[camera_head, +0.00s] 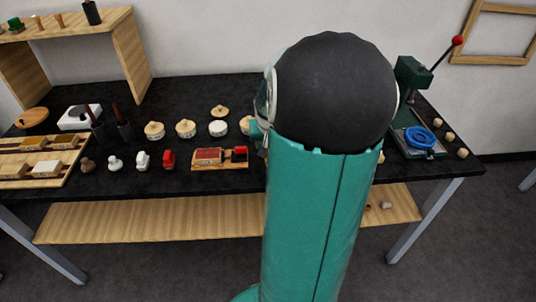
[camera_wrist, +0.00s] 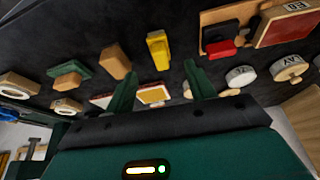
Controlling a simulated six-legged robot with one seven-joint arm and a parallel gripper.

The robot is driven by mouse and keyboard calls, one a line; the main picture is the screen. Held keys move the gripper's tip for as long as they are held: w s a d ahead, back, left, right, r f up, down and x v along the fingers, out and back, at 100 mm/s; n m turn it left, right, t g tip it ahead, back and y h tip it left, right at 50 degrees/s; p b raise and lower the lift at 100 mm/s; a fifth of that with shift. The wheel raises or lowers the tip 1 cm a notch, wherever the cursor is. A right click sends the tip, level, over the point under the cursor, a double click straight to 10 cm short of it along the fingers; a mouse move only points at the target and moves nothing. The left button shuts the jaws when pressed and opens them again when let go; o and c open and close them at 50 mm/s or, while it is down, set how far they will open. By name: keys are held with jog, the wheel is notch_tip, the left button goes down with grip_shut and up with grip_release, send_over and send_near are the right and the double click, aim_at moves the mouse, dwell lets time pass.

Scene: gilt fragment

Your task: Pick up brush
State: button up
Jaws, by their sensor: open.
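My gripper (camera_wrist: 160,84) is open, with two green fingers spread and nothing held between them. In the wrist view a small yellow block-like item (camera_wrist: 158,50) lies on the dark bench just beyond the gap. I cannot tell for certain which item is the brush. In the head view, thin reddish-brown handles stand in dark holders (camera_head: 123,125) on the left of the bench and may be brushes; they are well apart from my gripper. My arm hides the bench's middle right and most of my gripper in the head view.
The black bench (camera_head: 195,88) carries round lidded pots (camera_head: 186,128), small stamps (camera_head: 142,160) and a wooden tray with a red pad (camera_head: 209,156). A green press (camera_head: 412,70) stands at right. A wooden shelf (camera_head: 127,58) stands at back left.

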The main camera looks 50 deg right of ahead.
jog(key=x, duration=0.8)
jog(key=shift+w+d, duration=0.2)
jog(key=shift+d, duration=0.05)
jog(key=shift+c, duration=0.4)
jog(key=c, duration=1)
